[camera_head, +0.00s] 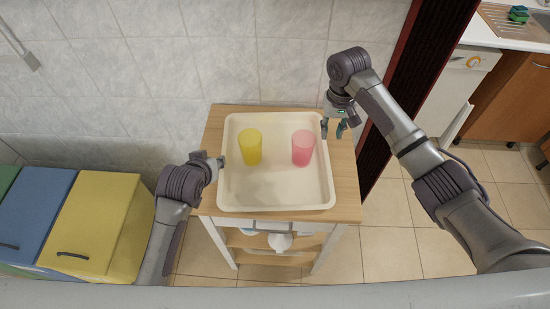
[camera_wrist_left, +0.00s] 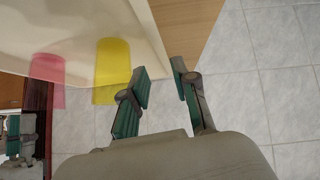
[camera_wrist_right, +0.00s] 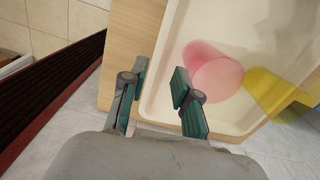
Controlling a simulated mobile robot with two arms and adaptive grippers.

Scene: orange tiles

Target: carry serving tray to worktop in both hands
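The cream serving tray (camera_head: 275,198) lies flat on the wooden top of a small trolley. A yellow cup (camera_head: 250,147) and a pink cup (camera_head: 303,148) stand upright in it. My left gripper (camera_head: 217,161) is at the tray's left rim; in the left wrist view its fingers (camera_wrist_left: 162,82) are apart, with the rim's edge near the gap. My right gripper (camera_head: 334,128) is at the tray's right rim, towards the far corner. In the right wrist view its fingers (camera_wrist_right: 160,82) are apart, with the rim between or just beyond them. Contact cannot be told.
The trolley top (camera_head: 346,185) shows bare wood around the tray, and a tiled wall stands behind. A yellow cabinet (camera_head: 98,222) and a blue one (camera_head: 35,215) are at left. A worktop (camera_head: 490,38) with a drainer is at far upper right, beyond a dark red-edged panel (camera_head: 415,75).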

